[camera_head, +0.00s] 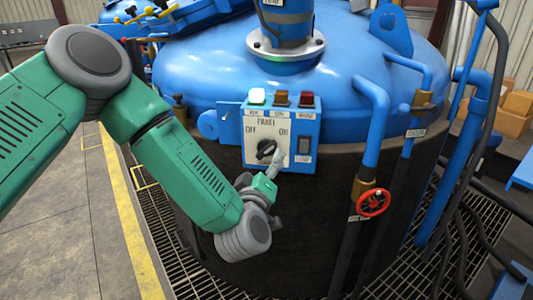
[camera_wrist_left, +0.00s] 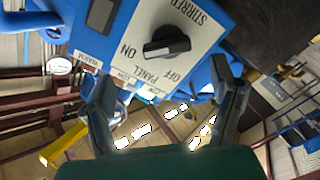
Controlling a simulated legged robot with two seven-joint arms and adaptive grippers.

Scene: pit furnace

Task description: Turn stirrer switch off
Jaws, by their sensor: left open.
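The stirrer switch is a black rotary knob (camera_head: 266,150) on a white plate marked PANEL, OFF and ON, on a blue control box (camera_head: 311,133). In the head view its grip bar slants up to the right, toward ON. The knob also shows in the left wrist view (camera_wrist_left: 167,43), where the plate reads STIRRER. My left gripper (camera_head: 278,159) is just right of and below the knob in the head view. In the wrist view its open fingers (camera_wrist_left: 163,75) are spread apart with the knob beyond them; no contact shows. My right gripper is out of view.
Blue pipes and a red valve wheel (camera_head: 373,202) stand to the right. Grating surrounds the vessel.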

